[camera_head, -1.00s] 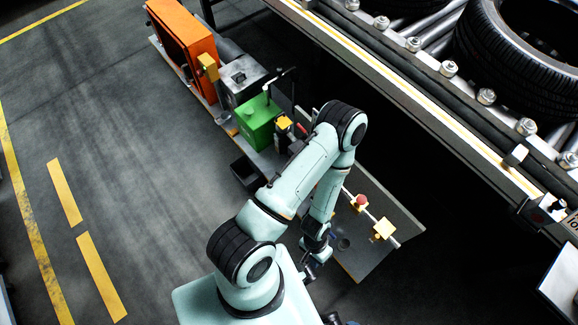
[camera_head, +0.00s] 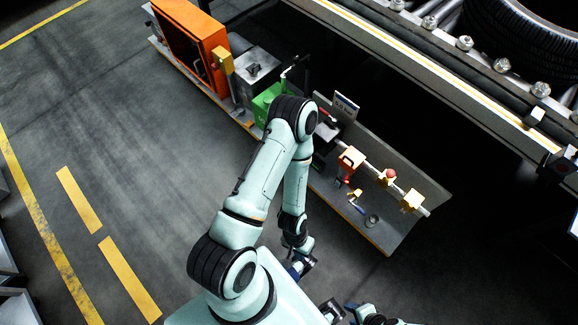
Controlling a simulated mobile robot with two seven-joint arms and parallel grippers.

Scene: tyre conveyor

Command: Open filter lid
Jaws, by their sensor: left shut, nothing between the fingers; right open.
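I cannot tell for sure which part is the filter lid. A round dark fitting (camera_head: 372,220) sits low on the grey panel, beside a small blue and yellow part (camera_head: 355,207). A black box (camera_head: 325,140) stands further up the bench, partly behind my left arm. The green box (camera_head: 267,98) is partly hidden by my left elbow. My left gripper (camera_head: 304,267) is shut and empty, low in front of the panel and apart from it. My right gripper (camera_head: 334,310) is open at the bottom edge, only partly in view.
An orange cabinet (camera_head: 190,45) and grey box (camera_head: 250,75) stand behind. The tyre conveyor (camera_head: 440,85) runs along the right.

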